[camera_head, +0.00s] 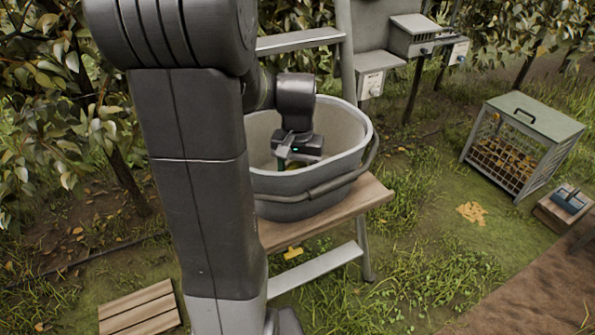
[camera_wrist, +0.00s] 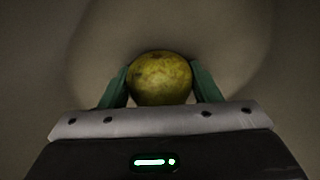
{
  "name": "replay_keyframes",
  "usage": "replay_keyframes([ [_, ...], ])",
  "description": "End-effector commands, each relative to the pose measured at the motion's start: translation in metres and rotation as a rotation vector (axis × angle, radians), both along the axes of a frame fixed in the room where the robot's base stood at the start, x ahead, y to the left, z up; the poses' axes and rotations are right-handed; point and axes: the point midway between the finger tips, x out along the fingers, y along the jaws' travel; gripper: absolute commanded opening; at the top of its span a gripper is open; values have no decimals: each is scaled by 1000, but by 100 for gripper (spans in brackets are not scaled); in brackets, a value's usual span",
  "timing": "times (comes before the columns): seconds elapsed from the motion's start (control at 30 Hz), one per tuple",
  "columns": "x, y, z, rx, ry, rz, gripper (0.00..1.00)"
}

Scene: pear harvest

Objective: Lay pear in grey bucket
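The grey bucket (camera_head: 310,203) stands on a wooden board, with its handle hanging at the front right. My gripper (camera_head: 288,158) reaches down inside the bucket, below its rim. In the wrist view, a yellow-green pear (camera_wrist: 161,78) with brown specks sits between the green fingers of my gripper (camera_wrist: 160,86). Both fingers appear to touch its sides. Pale inner bucket wall and floor surround it. I cannot tell whether the pear touches the bucket floor. In the head view the pear is mostly hidden.
The wooden board (camera_head: 345,203) belongs to a grey ladder-like stand with steps (camera_head: 315,270). A mesh crate (camera_head: 525,150) with yellowish contents stands on the right. A wooden pallet (camera_head: 138,308) lies at the lower left. Leafy trees are behind and left.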

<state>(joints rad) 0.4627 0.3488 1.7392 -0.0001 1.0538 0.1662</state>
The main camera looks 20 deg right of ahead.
Motion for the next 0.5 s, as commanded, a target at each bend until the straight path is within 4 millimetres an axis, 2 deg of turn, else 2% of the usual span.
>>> replay_keyframes([
  [0.03,0,0,0,0,0,0,66],
  [0.1,0,0,0,0,0,0,80],
  [0.13,0,0,0,0,0,0,82],
  [0.37,0,0,0,0,0,0,82],
  [0.5,1,0,7,-1,-3,0,82],
])
